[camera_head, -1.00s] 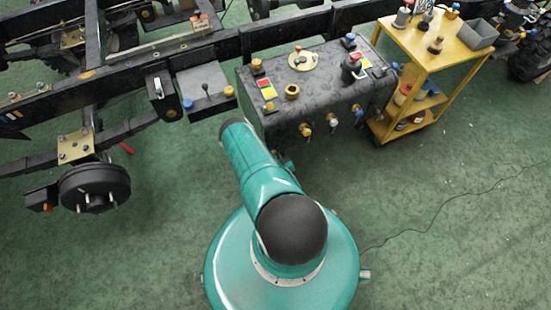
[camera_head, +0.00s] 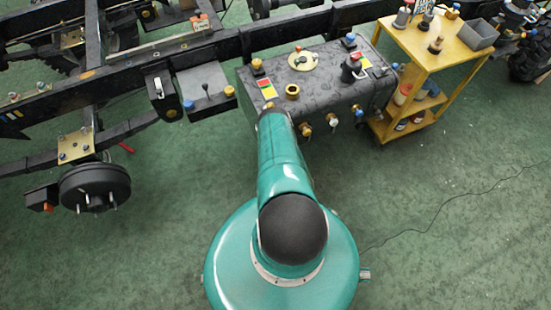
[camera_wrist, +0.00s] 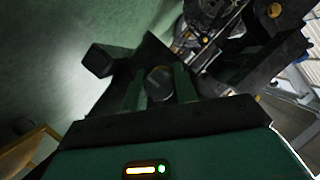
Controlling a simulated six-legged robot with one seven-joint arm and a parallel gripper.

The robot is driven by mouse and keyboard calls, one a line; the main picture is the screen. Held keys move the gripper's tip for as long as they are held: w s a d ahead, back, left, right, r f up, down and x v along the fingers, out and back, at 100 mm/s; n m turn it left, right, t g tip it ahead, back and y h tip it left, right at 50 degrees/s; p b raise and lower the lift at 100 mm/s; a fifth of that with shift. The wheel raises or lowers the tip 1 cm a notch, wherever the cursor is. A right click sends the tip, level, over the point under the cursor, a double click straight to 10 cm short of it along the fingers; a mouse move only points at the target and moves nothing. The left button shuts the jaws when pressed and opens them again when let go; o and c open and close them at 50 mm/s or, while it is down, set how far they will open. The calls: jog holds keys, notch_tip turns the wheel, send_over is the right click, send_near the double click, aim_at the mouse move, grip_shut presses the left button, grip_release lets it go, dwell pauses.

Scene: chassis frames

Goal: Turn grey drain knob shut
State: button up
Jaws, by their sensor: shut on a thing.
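In the wrist view, my gripper (camera_wrist: 160,88) has one finger on each side of a round, dark grey knob (camera_wrist: 159,76), and it is shut on it. The knob's face is dim, so its turn angle cannot be told. In the head view, my own teal arm reaches to the front left of the black tank (camera_head: 325,82) and hides both my gripper and the grey knob.
Other fittings stick out of the tank's front, among them a yellow one (camera_head: 306,130), a pale one (camera_head: 333,121) and a blue one (camera_head: 358,111). A yellow cart (camera_head: 422,60) stands close on the right. The green floor in front is clear.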

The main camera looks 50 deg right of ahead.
jog(key=shift+w+d, duration=0.1)
dwell(0.3)
jog(key=o, duration=1)
jog(key=shift+c, duration=0.2)
jog(key=v, duration=1.4)
jog(key=shift+f, duration=0.1)
